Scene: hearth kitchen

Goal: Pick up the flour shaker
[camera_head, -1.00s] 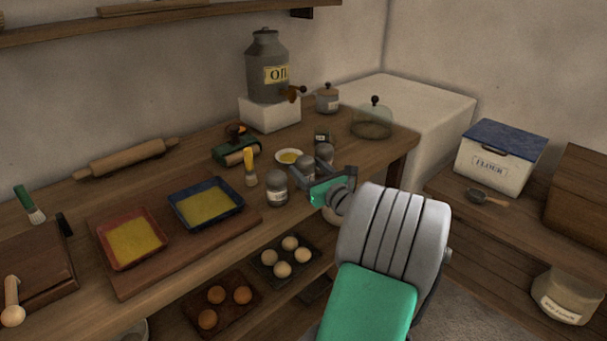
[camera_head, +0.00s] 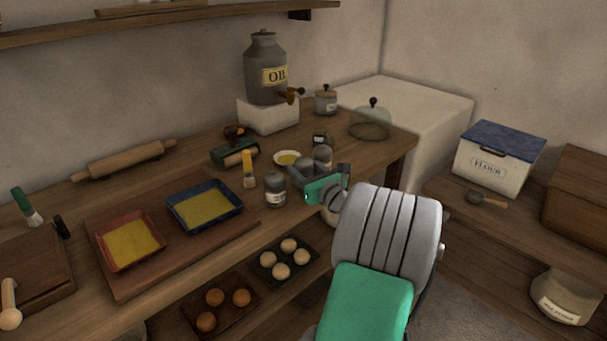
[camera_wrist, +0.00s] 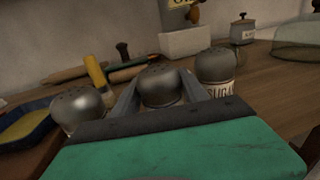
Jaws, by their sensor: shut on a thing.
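Three grey metal shakers with domed, holed lids stand near the front edge of the wooden worktop. The middle shaker (camera_wrist: 160,86) is between the fingers of my gripper (camera_wrist: 158,92), which is shut on it. In the head view my gripper (camera_head: 306,178) hides most of that shaker, and its label cannot be read. The left shaker (camera_head: 275,190) stands just outside my fingers; it also shows in the wrist view (camera_wrist: 76,110). The right shaker (camera_wrist: 216,70), labelled SUGAR, stands close beside my right finger and is upright. The middle shaker looks upright, near worktop level.
Behind are the oil can (camera_head: 266,70) on a white block and a glass dome (camera_head: 370,122). A flour bin (camera_head: 495,160) stands right.

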